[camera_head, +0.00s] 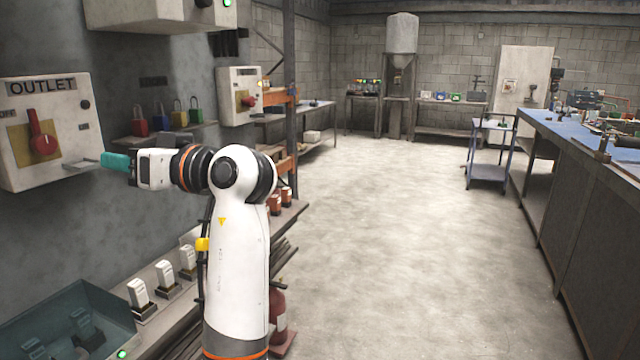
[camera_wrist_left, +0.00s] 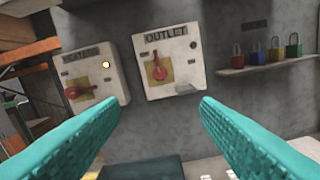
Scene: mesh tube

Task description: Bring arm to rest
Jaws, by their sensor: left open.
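My left arm (camera_head: 238,250) rises from the bottom of the head view and bends left at its top. My left gripper (camera_head: 115,162) has teal fingers and points toward the wall, near the box marked OUTLET (camera_head: 65,100). In the left wrist view the two teal fingers (camera_wrist_left: 162,100) are spread wide with nothing between them. The OUTLET box, with its red handle (camera_wrist_left: 158,68) on a yellow plate, lies beyond the fingertips. A small grey ledge (camera_head: 82,165) sticks out at the box's lower right. My right gripper is not in view.
Several coloured padlocks sit on a wall shelf (camera_head: 165,135). A second switch box (camera_head: 240,97) is farther along the wall. White tags stand on a lower shelf beside a teal bin (camera_head: 65,310). A blue-topped workbench (camera_head: 585,135) is at right. The middle floor is clear.

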